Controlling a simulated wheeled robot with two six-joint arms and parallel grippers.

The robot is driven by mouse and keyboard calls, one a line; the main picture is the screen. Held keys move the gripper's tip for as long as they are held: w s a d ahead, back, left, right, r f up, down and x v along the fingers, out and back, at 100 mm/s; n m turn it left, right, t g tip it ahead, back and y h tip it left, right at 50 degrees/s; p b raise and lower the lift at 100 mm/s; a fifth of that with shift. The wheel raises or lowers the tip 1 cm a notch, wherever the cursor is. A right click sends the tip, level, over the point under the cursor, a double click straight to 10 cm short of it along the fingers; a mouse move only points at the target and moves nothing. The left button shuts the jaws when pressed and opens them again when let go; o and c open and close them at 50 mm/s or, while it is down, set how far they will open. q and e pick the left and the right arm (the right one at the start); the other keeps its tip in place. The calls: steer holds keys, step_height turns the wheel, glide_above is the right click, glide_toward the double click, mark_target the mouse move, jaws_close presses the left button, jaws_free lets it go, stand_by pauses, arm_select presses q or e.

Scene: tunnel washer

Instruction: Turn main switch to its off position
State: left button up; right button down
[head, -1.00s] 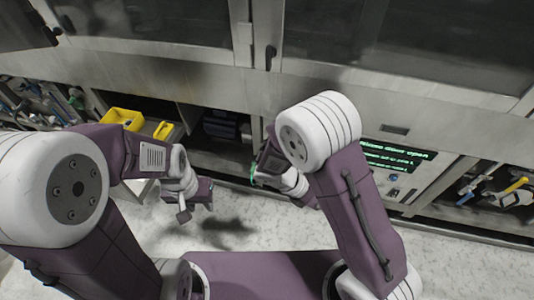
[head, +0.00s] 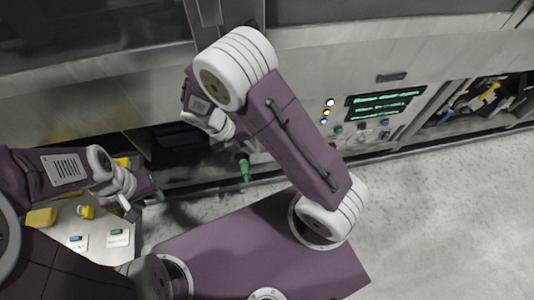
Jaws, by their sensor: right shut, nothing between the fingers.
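The control panel (head: 350,137) is on the machine front, right of centre in the head view. It has two dark displays with green text (head: 377,105), indicator lamps and several small knobs or buttons, including a green one (head: 338,129) and a blue one (head: 384,121). Which control is the main switch is too small to tell. My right gripper (head: 244,170) is shut and empty, green at its tip, pointing down in front of the machine, left of the panel and apart from it. My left gripper (head: 145,203) is at the lower left, far from the panel; its finger opening is unclear.
A light cart or table (head: 95,222) with yellow items (head: 42,217) and small labelled pieces stands at the lower left. An open shelf (head: 475,108) with tools is right of the panel. The speckled floor (head: 440,210) in front of the panel is clear.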

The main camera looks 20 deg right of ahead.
steer(key=s+d+f+b, duration=0.1)
steer(key=d+f+b, duration=0.5)
steer(key=d+f, duration=0.1)
steer(key=shift+s+d+f, duration=0.4)
steer(key=shift+f, duration=0.35)
steer(key=shift+d+f+h+p, duration=0.15)
steer(key=shift+d+h+p, duration=0.15)
steer(key=shift+h, duration=0.5)
steer(key=shift+s+a, duration=0.1)
steer(key=shift+a, duration=0.05)
